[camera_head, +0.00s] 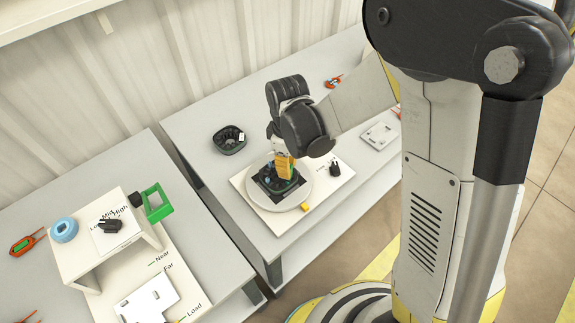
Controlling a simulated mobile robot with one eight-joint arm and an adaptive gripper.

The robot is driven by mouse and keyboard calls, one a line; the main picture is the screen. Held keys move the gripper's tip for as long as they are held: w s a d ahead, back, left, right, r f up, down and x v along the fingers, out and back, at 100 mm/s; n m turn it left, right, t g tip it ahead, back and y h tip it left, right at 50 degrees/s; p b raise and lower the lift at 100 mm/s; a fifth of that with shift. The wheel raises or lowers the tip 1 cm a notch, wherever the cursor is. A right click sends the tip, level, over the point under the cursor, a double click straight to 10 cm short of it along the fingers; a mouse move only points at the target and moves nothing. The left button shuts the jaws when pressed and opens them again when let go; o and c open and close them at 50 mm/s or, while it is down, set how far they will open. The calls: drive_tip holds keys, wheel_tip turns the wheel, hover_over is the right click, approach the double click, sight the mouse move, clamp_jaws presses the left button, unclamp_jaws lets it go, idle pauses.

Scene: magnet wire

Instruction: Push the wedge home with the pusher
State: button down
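My gripper (280,158) points down over a round grey turntable plate (298,201) on a white board. A yellow-orange piece (284,166) shows at my fingertips, just above or in the dark part. I cannot tell whether it is held, or whether it is the pusher or part of the fingers. A small yellow block (304,206) lies at the plate's front edge. The wedge cannot be made out at this size.
A black knob (334,170) stands right of the plate. A black bowl (229,139) is behind left, a white plate (380,136) behind right. The left table holds a white stand (80,256), a blue coil (64,229) and a green frame (156,202). A gap separates the tables.

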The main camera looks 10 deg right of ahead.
drive_tip(key=shift+f+b, duration=0.9)
idle(0.6)
idle(0.5)
wheel_tip(320, 180, up, 6)
drive_tip(key=p, duration=0.4)
drive_tip(key=shift+r, duration=0.1)
drive_tip(key=shift+d, duration=0.1)
